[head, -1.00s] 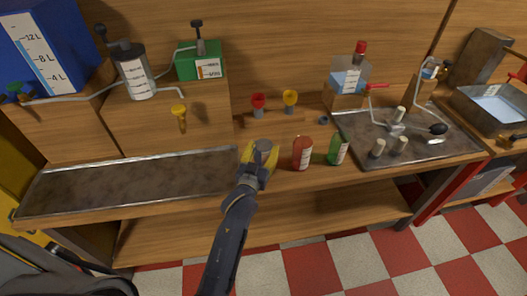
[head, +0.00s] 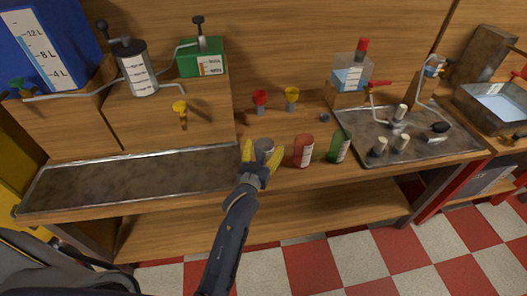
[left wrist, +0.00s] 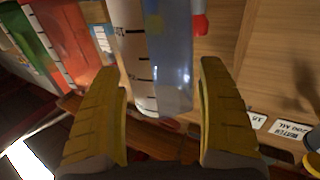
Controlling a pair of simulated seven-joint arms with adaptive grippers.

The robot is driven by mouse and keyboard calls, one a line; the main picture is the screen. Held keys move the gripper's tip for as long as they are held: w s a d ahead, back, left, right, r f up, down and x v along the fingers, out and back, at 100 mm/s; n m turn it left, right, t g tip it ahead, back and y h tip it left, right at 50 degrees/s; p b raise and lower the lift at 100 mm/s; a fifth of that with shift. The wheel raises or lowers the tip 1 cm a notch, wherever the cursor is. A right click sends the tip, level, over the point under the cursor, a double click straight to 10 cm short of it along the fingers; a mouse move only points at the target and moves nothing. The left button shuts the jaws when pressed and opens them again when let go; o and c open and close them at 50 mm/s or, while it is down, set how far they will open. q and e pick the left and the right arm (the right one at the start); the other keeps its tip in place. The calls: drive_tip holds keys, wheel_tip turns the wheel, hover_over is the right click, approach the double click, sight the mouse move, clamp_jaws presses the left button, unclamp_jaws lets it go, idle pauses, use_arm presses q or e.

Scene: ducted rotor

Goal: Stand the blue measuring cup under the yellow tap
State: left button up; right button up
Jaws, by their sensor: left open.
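The blue measuring cup (head: 264,147) stands on the counter, partly hidden by my left gripper (head: 259,158) in the head view. In the left wrist view the blue cup (left wrist: 170,65), with a white scale strip, shows between and beyond the two yellow fingers of the left gripper (left wrist: 163,110). These fingers are open with a gap on each side of the cup. The yellow tap (head: 181,107) sticks out from the front of a wooden block, above the left metal tray (head: 60,190). My right gripper is not in view.
A red cup (head: 303,151) and a green cup (head: 339,148) stand close to the right of the blue one. Red (head: 260,98) and yellow (head: 292,95) funnel-like pieces are behind. The left tray is bare. A right tray (head: 440,150) holds pegs and piping.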

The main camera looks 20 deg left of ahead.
use_arm(q)
drive_tip(key=s, duration=1.7)
drive_tip(key=s+d+f+m+g+h, duration=0.1)
drive_tip(key=s+f+g, duration=0.2)
drive_tip(key=f, duration=1)
drive_tip(key=s+d+f+m+g, duration=0.1)
drive_tip(key=s+f+g, duration=0.15)
drive_tip(key=f, duration=1.05)
drive_tip(key=s+d+f+g+h, duration=0.1)
drive_tip(key=s+f+g, duration=0.2)
drive_tip(key=f, duration=1)
drive_tip(key=s+a+f+g, duration=0.2)
drive_tip(key=s+a+f, duration=0.1)
drive_tip(key=s+f, duration=0.7)
drive_tip(key=s+a+f+m+g+y, duration=0.1)
drive_tip(key=s+a+f+g, duration=0.2)
drive_tip(key=s+f, duration=0.7)
drive_tip(key=shift+s, duration=0.5)
drive_tip(key=shift+o, duration=0.7)
drive_tip(key=s+a+f+g, duration=0.1)
drive_tip(key=s+a+f, duration=0.1)
drive_tip(key=s, duration=0.3)
drive_tip(key=s+a+f+g+y, duration=0.1)
drive_tip(key=s+a+g, duration=0.1)
drive_tip(key=s, duration=0.4)
drive_tip(key=shift+a+f+m, duration=0.4)
drive_tip(key=shift+a, duration=0.1)
